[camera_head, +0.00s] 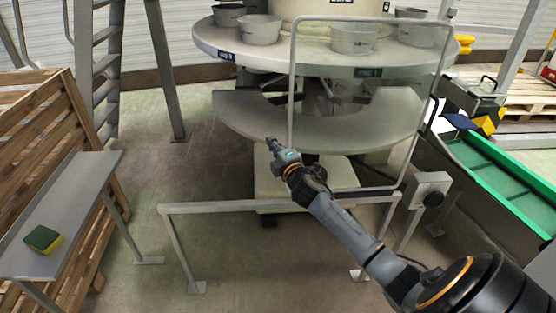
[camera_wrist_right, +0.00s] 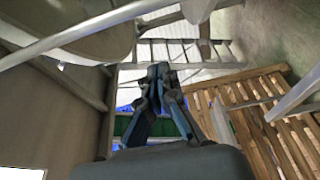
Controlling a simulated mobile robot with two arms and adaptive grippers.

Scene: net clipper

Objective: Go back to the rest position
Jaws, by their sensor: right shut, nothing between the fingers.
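My right gripper (camera_head: 274,146) is stretched out over the front rail, in front of the round machine. It is shut and empty. In the right wrist view its fingers (camera_wrist_right: 158,72) are together, with nothing between them. My right arm comes in from the lower right of the head view. My left gripper does not show in the head view.
A grey rail (camera_head: 270,207) stands below my right arm. The round machine (camera_head: 250,52) carries several grey bowls. A clear guard with a tube frame (camera_head: 292,90) is close by. A sponge (camera_head: 43,239) lies on a grey shelf (camera_head: 70,200) at left. A green conveyor (camera_head: 500,178) is at right.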

